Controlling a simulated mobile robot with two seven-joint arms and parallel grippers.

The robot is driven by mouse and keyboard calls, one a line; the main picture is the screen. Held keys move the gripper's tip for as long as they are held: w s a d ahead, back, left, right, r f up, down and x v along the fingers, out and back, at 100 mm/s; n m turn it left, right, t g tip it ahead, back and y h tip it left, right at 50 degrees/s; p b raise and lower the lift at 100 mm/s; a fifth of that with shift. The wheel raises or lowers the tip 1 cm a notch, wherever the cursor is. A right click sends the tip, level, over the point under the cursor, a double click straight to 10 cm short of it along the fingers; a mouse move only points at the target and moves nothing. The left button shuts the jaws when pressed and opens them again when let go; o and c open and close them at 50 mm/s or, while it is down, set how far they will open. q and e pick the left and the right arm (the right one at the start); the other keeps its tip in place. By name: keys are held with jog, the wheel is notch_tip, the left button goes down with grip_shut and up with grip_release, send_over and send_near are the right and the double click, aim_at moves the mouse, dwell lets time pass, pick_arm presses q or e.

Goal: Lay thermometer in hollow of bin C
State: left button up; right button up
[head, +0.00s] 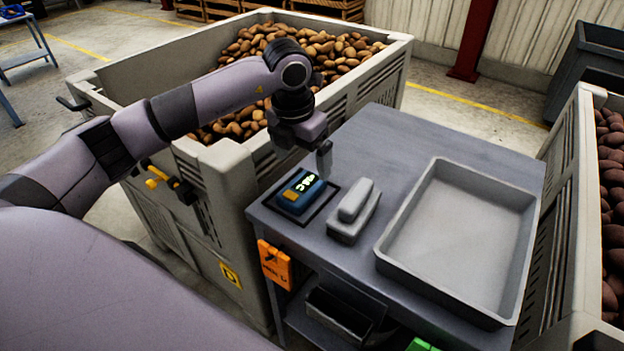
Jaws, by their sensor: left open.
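A blue device with a lit display, which looks like the thermometer (299,192), lies on a dark mat on the grey table, near its left edge. My left gripper (322,160) hangs over the table just behind and right of the device, apart from it. It is open and I see nothing in it; its fingers are partly hidden. A large grey bin (227,165) of tan potatoes stands left of the table with a yellow tag that seems to read D. Another bin (565,225) of dark red potatoes stands at the right edge, with no letter visible. I cannot tell which bin is C.
A light grey block-shaped object (352,212) stands right of the device. An empty shallow tray (455,240) covers the table's right half. An orange box (274,264) hangs on the table's front. The table's back (400,130) is clear.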

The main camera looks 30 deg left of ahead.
aim_at(302, 186)
pick_arm(q)
jog(key=f, duration=0.4)
jog(key=f+p, duration=0.1)
jog(key=f, duration=0.2)
jog(key=shift+a, duration=0.25)
jog(key=c, duration=1.2)
jog(key=shift+r, duration=0.1)
jog(key=shift+c, duration=0.6)
jog(key=shift+r, duration=0.1)
